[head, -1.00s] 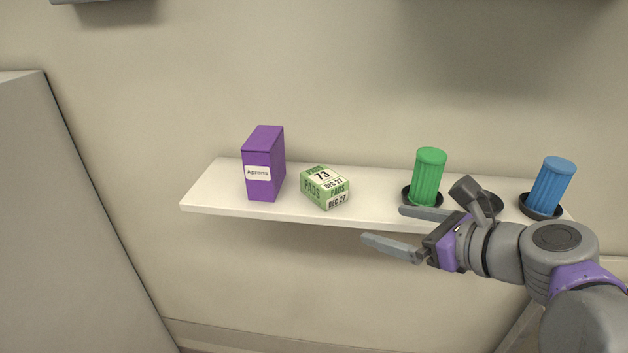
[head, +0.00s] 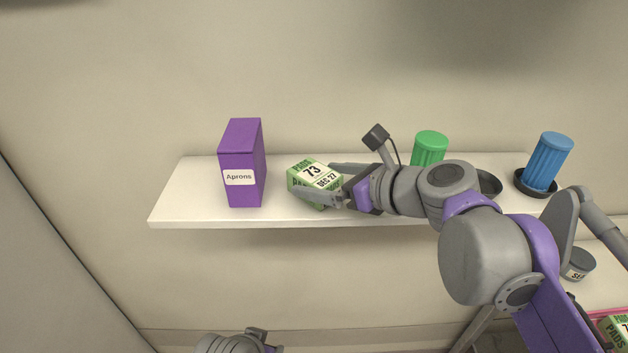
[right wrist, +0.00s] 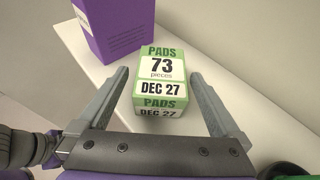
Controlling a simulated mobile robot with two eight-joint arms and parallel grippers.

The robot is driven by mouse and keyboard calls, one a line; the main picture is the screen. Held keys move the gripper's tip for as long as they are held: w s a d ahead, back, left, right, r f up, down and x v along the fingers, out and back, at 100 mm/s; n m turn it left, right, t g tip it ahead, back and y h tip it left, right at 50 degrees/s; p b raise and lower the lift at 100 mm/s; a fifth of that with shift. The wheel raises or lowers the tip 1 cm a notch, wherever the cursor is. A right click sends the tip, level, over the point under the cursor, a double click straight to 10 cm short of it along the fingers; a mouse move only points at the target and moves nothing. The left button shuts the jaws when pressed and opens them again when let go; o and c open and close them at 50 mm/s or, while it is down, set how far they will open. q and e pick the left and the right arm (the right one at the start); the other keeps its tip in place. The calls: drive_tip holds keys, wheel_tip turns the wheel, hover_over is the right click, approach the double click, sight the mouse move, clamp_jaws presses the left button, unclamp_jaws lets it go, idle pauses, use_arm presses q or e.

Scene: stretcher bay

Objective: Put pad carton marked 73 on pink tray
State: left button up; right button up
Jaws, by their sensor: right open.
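The pad carton marked 73 (head: 314,172), green and white with "DEC 27" on it, sits on the white shelf. It also shows in the right wrist view (right wrist: 162,75). My right gripper (head: 318,180) is open, with one finger on each side of the carton's near part. In the right wrist view the fingers (right wrist: 160,95) stand apart from the carton's sides, with small gaps. Part of my left arm (head: 240,343) shows at the bottom edge of the head view; its fingers are out of view. A pink edge (head: 608,312) shows at the lower right, perhaps the pink tray, mostly cut off.
A purple Aprons box (head: 240,165) stands left of the carton on the shelf (head: 190,205). A green ribbed cup (head: 430,147), partly hidden by my arm, and a blue one (head: 547,162) in a dark holder stand to the right. A grey tin (head: 579,264) and another pads carton (head: 617,330) are lower right.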

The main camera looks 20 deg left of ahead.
sight(304, 175)
drive_tip(key=x, duration=0.5)
drive_tip(key=shift+w+a+f+p, duration=0.1)
drive_tip(key=shift+w+a+p, duration=0.15)
drive_tip(key=shift+a+p, duration=0.1)
drive_tip(key=shift+s+d, duration=0.15)
drive_tip(key=shift+c, duration=0.7)
clamp_jaws()
